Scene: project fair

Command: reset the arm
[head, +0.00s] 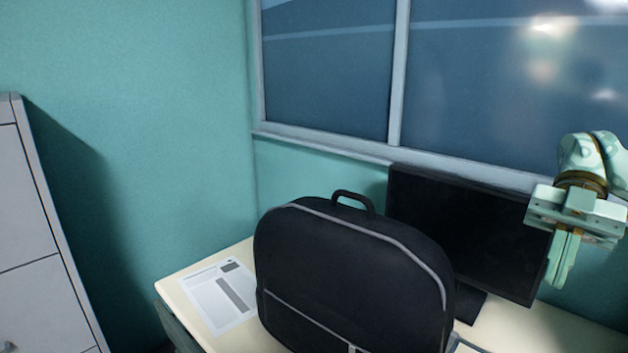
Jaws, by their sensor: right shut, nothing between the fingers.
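My right gripper (562,259) is at the right side of the head view, pointing down. Its fingers are together with nothing between them. It hangs in front of the right part of a black monitor (470,225), above the desk. My right arm comes in from the right edge. My left gripper is not in view.
A black backpack (345,270) with grey piping stands on the pale desk (507,322), overlapping the monitor's left side. A printed sheet (220,295) lies left of it. A grey cabinet (30,240) stands at the far left. A window (330,65) is behind.

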